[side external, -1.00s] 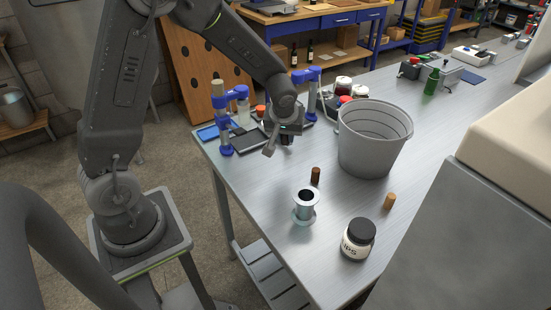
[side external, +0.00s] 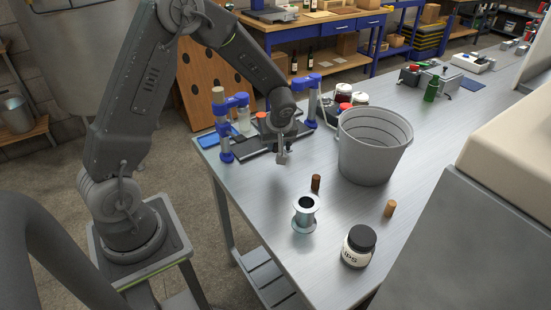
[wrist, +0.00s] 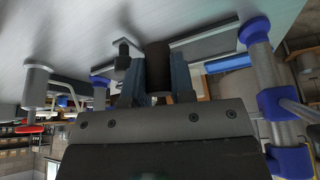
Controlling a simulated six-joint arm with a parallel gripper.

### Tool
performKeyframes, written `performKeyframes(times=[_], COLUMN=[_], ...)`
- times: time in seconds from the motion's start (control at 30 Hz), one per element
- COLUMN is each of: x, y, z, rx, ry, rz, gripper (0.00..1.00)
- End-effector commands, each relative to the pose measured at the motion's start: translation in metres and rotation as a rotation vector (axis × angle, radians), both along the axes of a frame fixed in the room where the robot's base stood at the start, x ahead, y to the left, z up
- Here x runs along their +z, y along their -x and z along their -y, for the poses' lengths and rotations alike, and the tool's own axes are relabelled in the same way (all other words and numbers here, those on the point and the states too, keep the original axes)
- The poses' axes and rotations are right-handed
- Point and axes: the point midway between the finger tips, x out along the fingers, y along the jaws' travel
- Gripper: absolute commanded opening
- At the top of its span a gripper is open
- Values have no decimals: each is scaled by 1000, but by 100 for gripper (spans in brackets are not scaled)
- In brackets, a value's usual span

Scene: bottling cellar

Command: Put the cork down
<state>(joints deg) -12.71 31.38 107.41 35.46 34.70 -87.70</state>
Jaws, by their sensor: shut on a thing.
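My gripper (side external: 283,154) is at the near end of the workbench, beside the blue-jointed stand and left of the bucket. In the wrist view my gripper (wrist: 158,78) is shut on a dark brown cylinder, the cork (wrist: 158,60), which sits between the two fingers. The held cork is not clear in the side view. I cannot tell whether its far end touches the bench. A separate dark brown cork (side external: 316,183) stands on the bench to the right of the gripper. A lighter tan cork (side external: 389,208) stands farther right.
A grey bucket (side external: 366,160) stands right of the gripper. A flanged metal spool (side external: 305,213) and a black-lidded jar (side external: 358,246) stand nearer the front. A blue-jointed stand (side external: 226,140) is on the left. Bare bench top lies between the gripper and spool.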

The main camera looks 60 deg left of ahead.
Motion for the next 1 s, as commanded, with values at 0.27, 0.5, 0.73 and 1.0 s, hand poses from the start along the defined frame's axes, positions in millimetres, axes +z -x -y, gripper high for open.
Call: performKeyframes(times=[0.27,0.5,0.73,1.0], x=[-35,-54,-54,-57], y=[0,0,0,0], z=[1,0,0,0], rx=[-1,-1,-1,-1], ry=[1,1,1,1], rz=[-2,2,3,3], gripper=[0,0,0,36])
